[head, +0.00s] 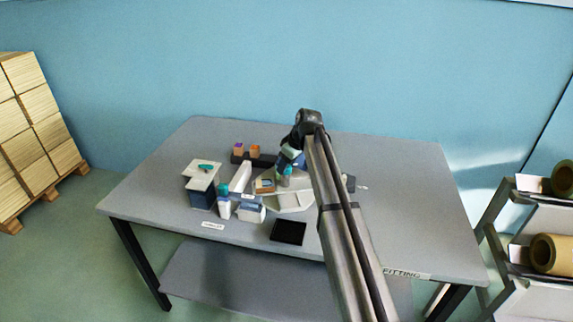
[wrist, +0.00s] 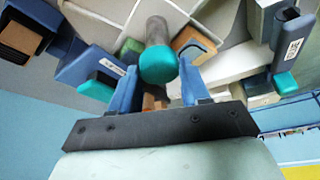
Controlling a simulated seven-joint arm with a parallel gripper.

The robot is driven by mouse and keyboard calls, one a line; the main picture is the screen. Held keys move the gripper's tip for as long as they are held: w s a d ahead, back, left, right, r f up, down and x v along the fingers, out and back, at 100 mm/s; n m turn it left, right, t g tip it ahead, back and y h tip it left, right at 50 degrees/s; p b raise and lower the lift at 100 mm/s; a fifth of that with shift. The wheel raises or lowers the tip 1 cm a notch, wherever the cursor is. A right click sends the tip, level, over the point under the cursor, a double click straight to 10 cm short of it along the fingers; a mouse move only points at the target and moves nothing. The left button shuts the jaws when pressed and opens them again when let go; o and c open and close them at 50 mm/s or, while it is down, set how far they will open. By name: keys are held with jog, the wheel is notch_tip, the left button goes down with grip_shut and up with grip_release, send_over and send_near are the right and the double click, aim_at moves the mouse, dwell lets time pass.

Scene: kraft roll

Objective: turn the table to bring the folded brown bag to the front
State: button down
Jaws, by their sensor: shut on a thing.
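The round table is a pale, many-sided turntable (head: 290,203) on the grey workbench. Its pale divided top also shows in the wrist view (wrist: 100,8). A grey post with a teal cap (wrist: 160,62) stands up from it. My gripper (wrist: 159,85) has its blue fingers on either side of this post and is shut on it; contact is partly hidden. In the head view my gripper (head: 289,163) is over the turntable's back part. A small brown item (head: 264,186), perhaps the folded brown bag, sits at the turntable's left; it is too small to be sure.
Left of the turntable stand a dark blue box with a pale top (head: 201,190) and white and teal containers (head: 224,203). A black pad (head: 288,232) lies in front. Orange blocks (head: 254,149) sit behind on a dark tray.

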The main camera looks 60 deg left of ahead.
jog(key=shift+w+a+n+g+h, duration=0.1)
jog(key=shift+n+g+h, duration=0.35)
jog(key=shift+n, duration=1.2)
jog(key=shift+w+a+n+g+h, duration=0.1)
jog(key=shift+n+g+h, duration=0.35)
jog(key=shift+n, duration=1.2)
jog(key=shift+a+n+g+h, duration=0.15)
jog(key=shift+n+h, duration=0.35)
jog(key=shift+n, duration=0.9)
jog(key=shift+d+n+g+h, duration=0.1)
jog(key=shift+n+g+h, duration=0.3)
jog(key=shift+n, duration=1)
jog(key=shift+n+h, duration=0.3)
jog(key=shift+n, duration=0.3)
jog(key=c, duration=0.5)
grip_release()
jog(key=shift+c, duration=0.2)
jog(key=v, duration=1.3)
jog(key=shift+r, duration=0.4)
